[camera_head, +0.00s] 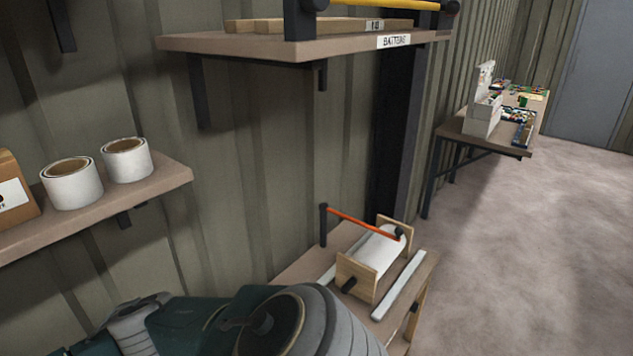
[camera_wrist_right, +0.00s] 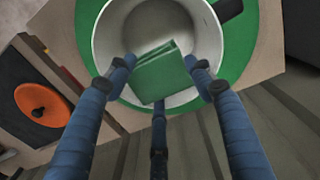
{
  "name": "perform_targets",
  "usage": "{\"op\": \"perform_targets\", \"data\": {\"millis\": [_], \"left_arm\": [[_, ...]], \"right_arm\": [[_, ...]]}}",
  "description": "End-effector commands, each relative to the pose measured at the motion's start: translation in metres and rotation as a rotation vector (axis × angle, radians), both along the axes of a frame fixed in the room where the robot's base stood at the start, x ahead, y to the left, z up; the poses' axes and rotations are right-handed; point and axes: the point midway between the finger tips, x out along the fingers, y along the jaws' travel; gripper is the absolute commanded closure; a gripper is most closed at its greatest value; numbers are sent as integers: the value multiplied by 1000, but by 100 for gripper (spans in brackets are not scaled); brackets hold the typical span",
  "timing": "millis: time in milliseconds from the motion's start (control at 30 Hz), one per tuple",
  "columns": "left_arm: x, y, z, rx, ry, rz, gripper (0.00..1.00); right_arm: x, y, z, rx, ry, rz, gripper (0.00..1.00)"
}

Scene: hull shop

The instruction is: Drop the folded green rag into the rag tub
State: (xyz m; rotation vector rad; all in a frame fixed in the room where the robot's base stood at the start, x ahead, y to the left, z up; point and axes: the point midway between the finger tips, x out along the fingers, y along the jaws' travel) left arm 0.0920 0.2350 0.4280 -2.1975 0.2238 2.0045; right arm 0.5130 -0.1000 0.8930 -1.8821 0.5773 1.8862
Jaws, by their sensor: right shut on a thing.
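The folded green rag (camera_wrist_right: 162,77) is between the blue fingers of my right gripper (camera_wrist_right: 160,82), which is shut on it. In the right wrist view it lies in line with the round white tub (camera_wrist_right: 103,45), in front of the tub's opening. I cannot tell the exact height of the rag above the tub. The tub sits on a green round surface (camera_wrist_right: 241,50). Neither the rag nor the tub shows in the head view. My left gripper is not in view.
An orange disc (camera_wrist_right: 42,103) lies beside the tub area. In the head view, a wall shelf (camera_head: 150,193) carries white rolls (camera_head: 72,185). A low bench (camera_head: 310,262) holds a roll in a wooden stand (camera_head: 357,275). Open floor (camera_head: 540,250) lies to the right.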

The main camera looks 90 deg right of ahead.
Motion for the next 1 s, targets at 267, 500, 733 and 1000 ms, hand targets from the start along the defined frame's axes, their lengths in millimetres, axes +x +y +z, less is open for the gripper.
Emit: {"op": "perform_targets", "data": {"millis": [267,500,733,1000], "left_arm": [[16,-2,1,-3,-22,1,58],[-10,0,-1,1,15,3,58],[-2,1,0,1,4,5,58],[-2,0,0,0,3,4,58]], "right_arm": [[0,0,-1,1,-1,0,41],[0,0,-1,0,0,0,25],[0,0,6,1,-1,0,25],[2,0,56,1,-6,1,25]]}}
